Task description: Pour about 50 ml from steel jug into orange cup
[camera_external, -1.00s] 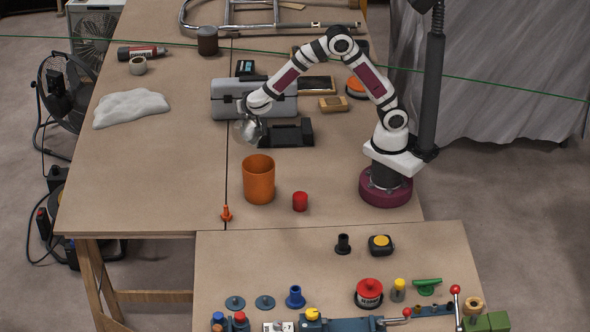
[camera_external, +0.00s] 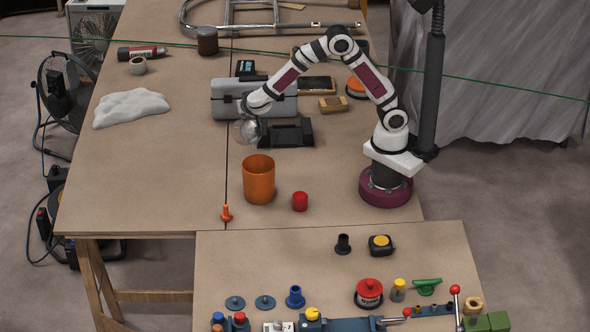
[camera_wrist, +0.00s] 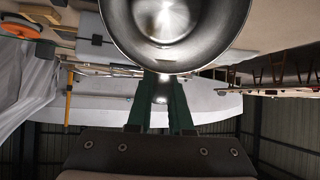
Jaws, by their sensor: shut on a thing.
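The steel jug (camera_external: 246,131) hangs from my gripper (camera_external: 255,113), above the table and behind the orange cup, strongly tilted. In the wrist view, the jug (camera_wrist: 170,58) fills the top middle, and its shiny inner wall shows. I cannot make out any liquid in it. My gripper (camera_wrist: 162,88) is shut on the jug, with two dark green fingers at its near side. The orange cup (camera_external: 259,182) stands upright on the table, in front of the jug and apart from it. Its inside is mostly hidden.
The table left of the cup is clear.

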